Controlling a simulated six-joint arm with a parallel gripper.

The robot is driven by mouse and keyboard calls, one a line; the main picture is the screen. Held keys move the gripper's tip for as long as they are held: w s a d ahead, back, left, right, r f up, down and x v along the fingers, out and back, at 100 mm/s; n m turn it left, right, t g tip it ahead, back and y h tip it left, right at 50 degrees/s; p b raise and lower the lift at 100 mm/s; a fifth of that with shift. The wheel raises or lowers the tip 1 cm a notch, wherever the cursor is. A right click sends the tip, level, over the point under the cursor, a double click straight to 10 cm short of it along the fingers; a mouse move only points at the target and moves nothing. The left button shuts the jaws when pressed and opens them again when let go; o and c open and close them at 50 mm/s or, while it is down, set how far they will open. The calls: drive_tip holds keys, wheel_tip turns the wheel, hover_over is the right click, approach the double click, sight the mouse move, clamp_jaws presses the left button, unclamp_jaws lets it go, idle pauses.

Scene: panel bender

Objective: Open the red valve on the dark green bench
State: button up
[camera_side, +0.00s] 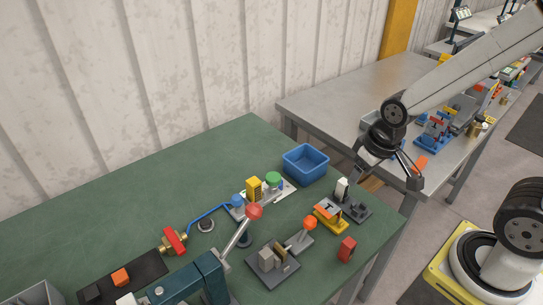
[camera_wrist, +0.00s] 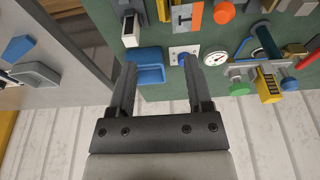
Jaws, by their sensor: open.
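The red valve (camera_side: 173,241) is a brass fitting with a red bar handle on the left part of the dark green bench (camera_side: 120,215). A blue pipe (camera_side: 207,211) runs from it toward a blue knob. My gripper (camera_side: 388,180) is far to the right of the valve, above the gap near the bench's right end. It is open, with nothing between its fingers. In the wrist view my gripper's two fingers (camera_wrist: 158,72) stand apart. A red piece (camera_wrist: 308,60) shows at the right edge there; I cannot tell if it is the valve handle.
Between my gripper and the valve stand a blue bin (camera_side: 306,165), a yellow block (camera_side: 254,188), a green button (camera_side: 273,179), a red ball-topped lever (camera_side: 255,211) and an orange-knobbed lever (camera_side: 309,223). A teal machine (camera_side: 208,275) stands in front. The bench's rear left is clear.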

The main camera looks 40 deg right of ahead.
drive_tip(key=w+a+r, duration=0.6)
drive_tip(key=w+a, duration=0.2)
drive_tip(key=w, duration=0.2)
drive_tip(key=g, duration=0.3)
hover_over(177, 244)
wheel_tip(177, 244, down, 8)
drive_tip(key=shift+f, duration=0.75)
drive_tip(key=shift+f, duration=3.85)
